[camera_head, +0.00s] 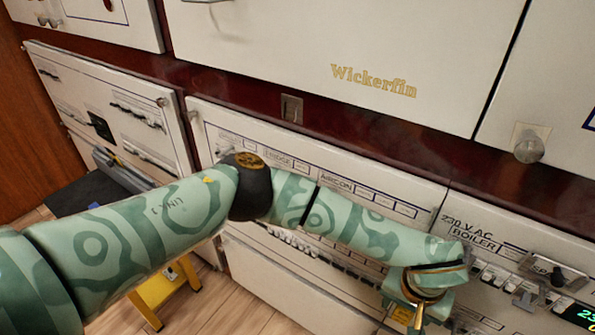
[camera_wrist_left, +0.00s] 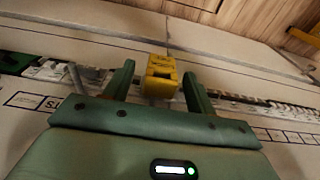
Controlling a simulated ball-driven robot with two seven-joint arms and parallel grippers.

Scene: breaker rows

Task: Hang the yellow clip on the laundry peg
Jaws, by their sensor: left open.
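The yellow clip (camera_wrist_left: 161,77) is in the left wrist view, a small block between and just beyond the finger ends of my left gripper (camera_wrist_left: 158,82). The gripper is open, with a gap showing on both sides of the clip. In the head view my left gripper (camera_head: 420,300) is low at the right, in front of the breaker rows, seen from behind with its fingers mostly hidden. A small yellow piece (camera_head: 418,319) shows below it. I cannot read a laundry label, so I cannot tell which peg is the laundry one. My right gripper is out of view.
The breaker panel (camera_head: 330,168) carries labels for fridge, aircon and boiler, with switch rows below. A lock-like fitting (camera_head: 556,277) sits to the right of my gripper. A yellow step stool (camera_head: 160,291) stands on the wooden floor behind my arm.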

